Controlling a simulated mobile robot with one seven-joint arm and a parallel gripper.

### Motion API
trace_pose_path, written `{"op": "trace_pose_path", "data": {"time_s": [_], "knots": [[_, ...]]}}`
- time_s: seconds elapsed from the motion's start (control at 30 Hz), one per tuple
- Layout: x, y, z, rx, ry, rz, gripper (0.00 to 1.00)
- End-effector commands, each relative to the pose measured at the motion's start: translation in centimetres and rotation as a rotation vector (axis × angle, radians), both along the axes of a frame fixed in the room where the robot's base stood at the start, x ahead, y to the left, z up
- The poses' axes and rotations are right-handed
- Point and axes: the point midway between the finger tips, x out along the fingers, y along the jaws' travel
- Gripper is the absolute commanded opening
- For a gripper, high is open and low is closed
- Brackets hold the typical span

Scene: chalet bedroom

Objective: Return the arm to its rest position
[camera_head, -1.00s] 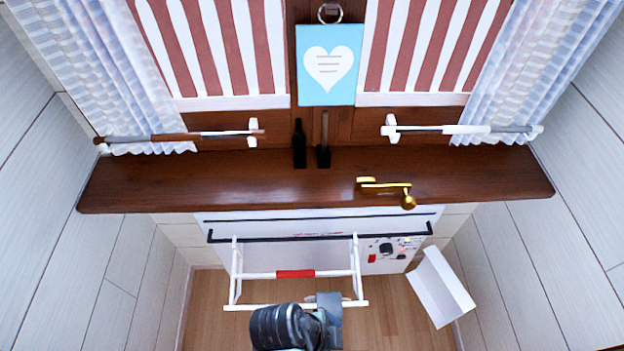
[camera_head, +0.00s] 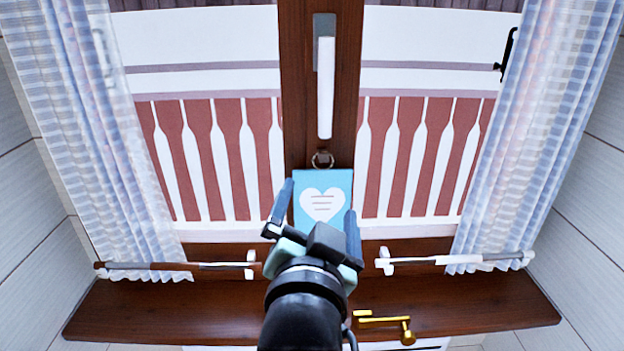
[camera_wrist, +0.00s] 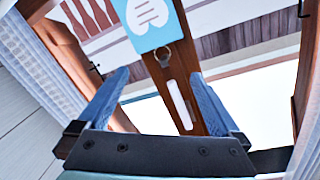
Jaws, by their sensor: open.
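My gripper (camera_head: 316,210) is raised in the lower middle of the head view, in front of the window. Its two blue fingers stand apart with nothing between them. In the wrist view my gripper (camera_wrist: 160,100) also shows open and empty, with the fingers pointing up toward the window frame. My arm rises from the bottom of the head view and hides the middle of the sill and part of the blue heart sign.
A dark wooden sill (camera_head: 160,310) runs below the window, with a brass handle (camera_head: 390,322) on it. The blue heart sign (camera_head: 322,200) hangs on the central post. Curtains (camera_head: 95,130) and curtain rods (camera_head: 455,261) flank both sides.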

Motion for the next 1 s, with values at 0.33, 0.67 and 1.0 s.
{"op": "trace_pose_path", "data": {"time_s": [0.33, 0.67, 1.0], "knots": [[-11.0, 0.7, 24.6, -0.436, -0.731, -0.064, 1.0], [-13.4, 0.8, 37.6, -0.502, -0.824, -0.104, 1.0], [-13.3, 0.9, 43.0, -0.501, -0.821, -0.102, 1.0]]}}
